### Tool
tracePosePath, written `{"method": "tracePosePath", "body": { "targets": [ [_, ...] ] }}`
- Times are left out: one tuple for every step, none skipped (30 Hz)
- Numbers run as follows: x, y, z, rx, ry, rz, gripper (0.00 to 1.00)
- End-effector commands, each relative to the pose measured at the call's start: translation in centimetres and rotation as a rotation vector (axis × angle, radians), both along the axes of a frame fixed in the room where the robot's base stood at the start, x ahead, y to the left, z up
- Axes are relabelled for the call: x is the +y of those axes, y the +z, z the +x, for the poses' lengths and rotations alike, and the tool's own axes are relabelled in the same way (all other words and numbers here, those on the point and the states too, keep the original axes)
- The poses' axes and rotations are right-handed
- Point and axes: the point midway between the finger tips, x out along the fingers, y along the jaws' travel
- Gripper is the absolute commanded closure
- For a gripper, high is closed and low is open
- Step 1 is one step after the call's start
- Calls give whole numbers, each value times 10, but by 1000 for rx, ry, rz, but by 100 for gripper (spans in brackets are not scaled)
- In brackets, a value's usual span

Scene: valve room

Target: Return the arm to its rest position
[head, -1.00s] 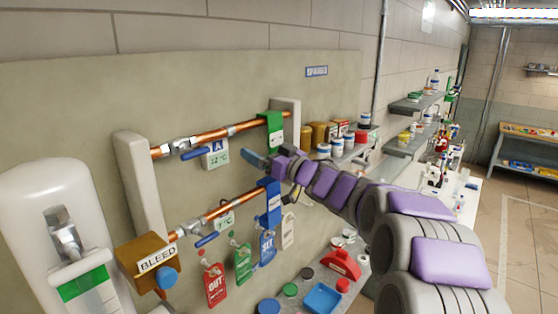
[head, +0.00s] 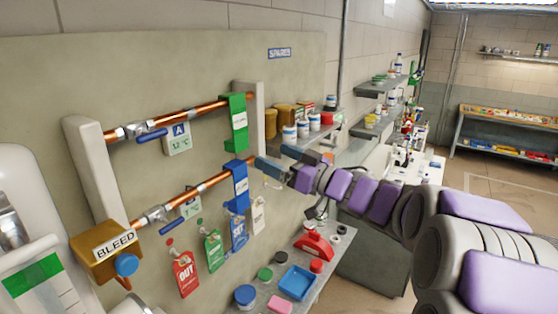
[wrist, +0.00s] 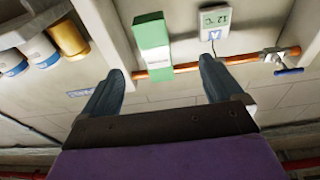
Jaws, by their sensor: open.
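My gripper (head: 268,168) is at the end of my purple and grey arm, in front of the wall panel just right of the blue tag on the lower copper pipe (head: 203,188). In the wrist view my gripper (wrist: 158,88) shows two blue-grey fingers spread wide apart with nothing between them. Beyond the fingers, the wrist view shows the green tag (wrist: 152,45) on a copper pipe and a display reading 12 °C (wrist: 213,22). The arm stretches from the lower right of the head view toward the panel. It is not folded.
Several jars (head: 303,128) stand on a shelf close behind my gripper. A lower shelf holds a blue tray (head: 297,283) and a red object (head: 313,246) beneath the arm. Pipes with blue-handled valves (head: 151,135) are at left. Open floor (head: 500,190) lies at right.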

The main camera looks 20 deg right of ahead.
Motion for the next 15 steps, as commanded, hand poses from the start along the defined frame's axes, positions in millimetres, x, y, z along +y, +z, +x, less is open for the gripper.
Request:
{"method": "tracePosePath", "body": {
  "targets": [
    [-1, 0, -2, 0, 0, 0, 6],
    [-1, 0, -2, 0, 0, 0, 6],
    [-2, 0, -3, -1, 0, -1, 6],
    [-2, 0, -3, -1, 0, -1, 6],
    [-2, -1, -3, 0, -1, -1, 6],
    [-2, -2, -2, 0, -8, -4, 6],
    [-3, -3, -1, 1, -20, -7, 6],
    [-4, -6, 0, 5, -35, -13, 6],
    [-5, -9, 3, 8, -64, -20, 6],
    [-7, -13, 6, 13, -92, -28, 6],
    [-10, -18, 9, 21, -128, -38, 6],
    [-13, -26, 13, 34, -178, -52, 6],
    [-17, -34, 15, 49, -223, -63, 6],
    [-20, -41, 17, 65, -267, -77, 6],
    [-25, -52, 18, 90, -329, -94, 6]
  ]
}}
